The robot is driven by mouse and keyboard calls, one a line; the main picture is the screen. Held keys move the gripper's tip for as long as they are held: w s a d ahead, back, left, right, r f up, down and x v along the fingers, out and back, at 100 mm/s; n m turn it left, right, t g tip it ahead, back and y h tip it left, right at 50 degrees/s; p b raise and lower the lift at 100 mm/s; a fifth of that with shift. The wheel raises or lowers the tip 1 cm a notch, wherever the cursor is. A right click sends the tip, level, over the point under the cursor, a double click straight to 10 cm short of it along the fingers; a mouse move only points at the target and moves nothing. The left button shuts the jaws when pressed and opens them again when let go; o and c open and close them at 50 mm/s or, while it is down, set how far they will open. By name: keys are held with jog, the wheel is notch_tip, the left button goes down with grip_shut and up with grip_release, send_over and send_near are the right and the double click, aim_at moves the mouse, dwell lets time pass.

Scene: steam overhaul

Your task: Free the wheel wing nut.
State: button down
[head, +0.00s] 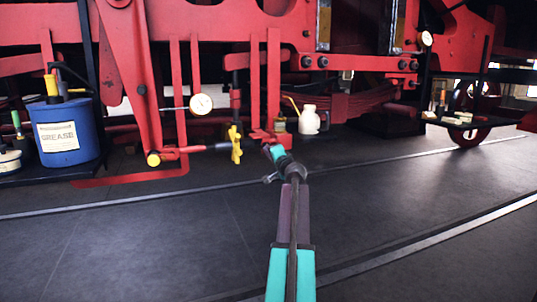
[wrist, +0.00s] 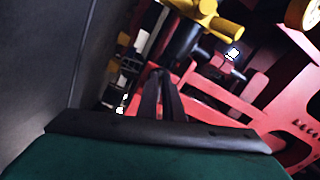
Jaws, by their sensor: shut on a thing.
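A yellow wing nut (head: 235,145) sits at the end of a dark and red rod (head: 190,150), low in front of the red frame. In the wrist view, the yellow nut (wrist: 208,15) shows its arms at the top, on a black cylinder (wrist: 185,42). My gripper (head: 268,141) is to the right of the nut, apart from it in the head view. Its dark fingers (wrist: 160,78) are close together, with their tips by a red piece (head: 268,135). The gripper is shut; the exact hold at the tips is partly hidden.
A blue grease bucket (head: 70,132) stands on a shelf at left. A dial gauge (head: 201,104) is above the rod. A white oil can (head: 309,120) stands just right of my gripper. Red bars hang close above it. The dark floor in front is clear.

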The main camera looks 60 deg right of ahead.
jog(key=c, duration=1.9)
grip_release()
jog(key=shift+w, duration=0.1)
jog(key=shift+a, duration=0.1)
jog(key=shift+p+v, duration=1.2)
jog(key=shift+v, duration=5.65)
